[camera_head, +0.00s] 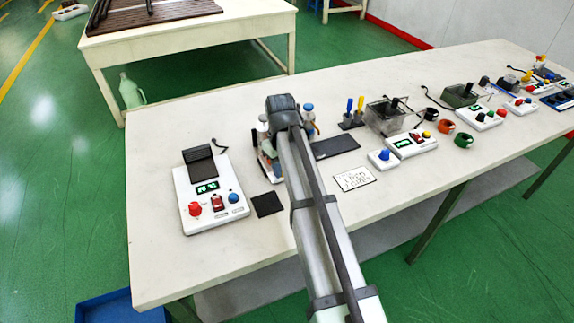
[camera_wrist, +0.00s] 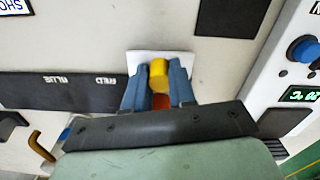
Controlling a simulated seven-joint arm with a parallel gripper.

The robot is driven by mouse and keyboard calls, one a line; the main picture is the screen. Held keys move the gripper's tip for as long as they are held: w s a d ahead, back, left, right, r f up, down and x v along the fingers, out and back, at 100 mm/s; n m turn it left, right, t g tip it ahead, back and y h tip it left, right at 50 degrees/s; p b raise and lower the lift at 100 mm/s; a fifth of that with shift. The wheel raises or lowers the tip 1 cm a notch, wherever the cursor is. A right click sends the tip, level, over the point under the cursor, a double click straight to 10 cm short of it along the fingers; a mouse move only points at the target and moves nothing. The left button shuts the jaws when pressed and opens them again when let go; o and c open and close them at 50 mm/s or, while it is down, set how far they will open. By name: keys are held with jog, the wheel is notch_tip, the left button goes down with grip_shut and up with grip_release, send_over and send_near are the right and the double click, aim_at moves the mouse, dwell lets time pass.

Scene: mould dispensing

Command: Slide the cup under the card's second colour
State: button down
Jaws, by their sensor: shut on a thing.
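My gripper (camera_wrist: 160,82) is shut on a small yellow-topped thing (camera_wrist: 159,73), with red or orange showing below the yellow. A white plate (camera_wrist: 146,56) lies beneath or behind it. I cannot tell whether the held thing is the cup. In the head view my arm hides the fingertips and what they hold. A white card (camera_head: 354,178) with dark writing lies right of my arm; I cannot read its colours. Its edge shows in the wrist view (camera_wrist: 14,7). A dark strip (camera_wrist: 70,92) bears upside-down labels, apparently "BLUE" and "RED".
A white device (camera_head: 212,214) with a display and knobs stands left of my arm. A black square mat (camera_head: 267,204) lies between them. Bottles with blue tops (camera_head: 308,107) stand behind my arm. To the right are an orange mug (camera_head: 445,126), a green mug (camera_head: 463,140) and several devices.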

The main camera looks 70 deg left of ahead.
jog(key=c, duration=1.3)
grip_release()
jog(key=shift+s, duration=0.4)
jog(key=o, duration=0.4)
jog(key=shift+w, duration=0.15)
jog(key=shift+c, duration=0.2)
notch_tip(320, 180, up, 14)
jog(key=shift+f, duration=0.1)
